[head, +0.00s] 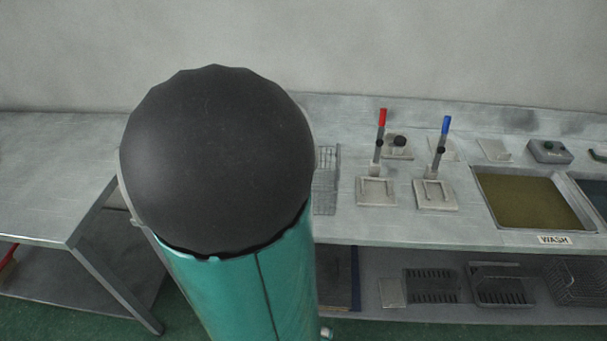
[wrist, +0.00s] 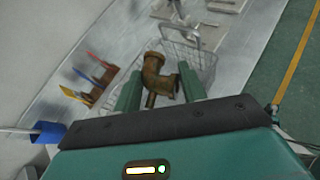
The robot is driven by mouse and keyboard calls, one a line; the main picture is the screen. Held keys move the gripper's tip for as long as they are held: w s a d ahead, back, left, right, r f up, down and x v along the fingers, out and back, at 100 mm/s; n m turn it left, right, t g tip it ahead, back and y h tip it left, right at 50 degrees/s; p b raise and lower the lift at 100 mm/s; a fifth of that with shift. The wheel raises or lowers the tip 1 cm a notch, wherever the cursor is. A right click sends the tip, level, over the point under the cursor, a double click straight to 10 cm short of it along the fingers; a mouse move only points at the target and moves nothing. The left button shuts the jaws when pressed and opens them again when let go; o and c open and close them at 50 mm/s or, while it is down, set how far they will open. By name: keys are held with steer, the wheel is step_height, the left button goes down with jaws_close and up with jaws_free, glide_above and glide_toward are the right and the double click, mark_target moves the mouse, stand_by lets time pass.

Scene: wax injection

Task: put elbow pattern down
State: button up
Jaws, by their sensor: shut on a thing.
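The elbow pattern (wrist: 154,74), a brown bent pipe piece with a thin stem, sits between the two green fingers of my gripper (wrist: 161,88) in the wrist view. My gripper is shut on it. The elbow appears in front of a wire basket (wrist: 207,61) on the grey bench. I cannot tell how high the pattern is above the bench or basket. In the head view my arm hides the gripper and the pattern, and only a part of the wire basket (head: 325,185) shows beside my arm.
Two clamp fixtures, with a red handle (head: 382,118) and a blue handle (head: 446,125), stand on the bench right of the basket. A wash tank (head: 524,202) is farther right. A second table (head: 50,180) stands at left. Tools with coloured handles (wrist: 98,78) lie left in the wrist view.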

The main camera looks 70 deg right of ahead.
steer(key=shift+s+d+f, duration=0.6)
steer(key=shift+d+f, duration=1.3)
steer(key=shift+f, duration=0.15)
steer(key=shift+s+d+f, duration=0.55)
steer(key=shift+d+f, duration=1.4)
steer(key=shift+f, duration=0.1)
steer(key=shift+s+d+f, duration=0.6)
steer(key=shift+d+f, duration=1.3)
steer(key=shift+f, duration=0.15)
steer(key=shift+f, duration=0.2)
steer(key=shift+f, duration=0.35)
steer(key=shift+f, duration=0.1)
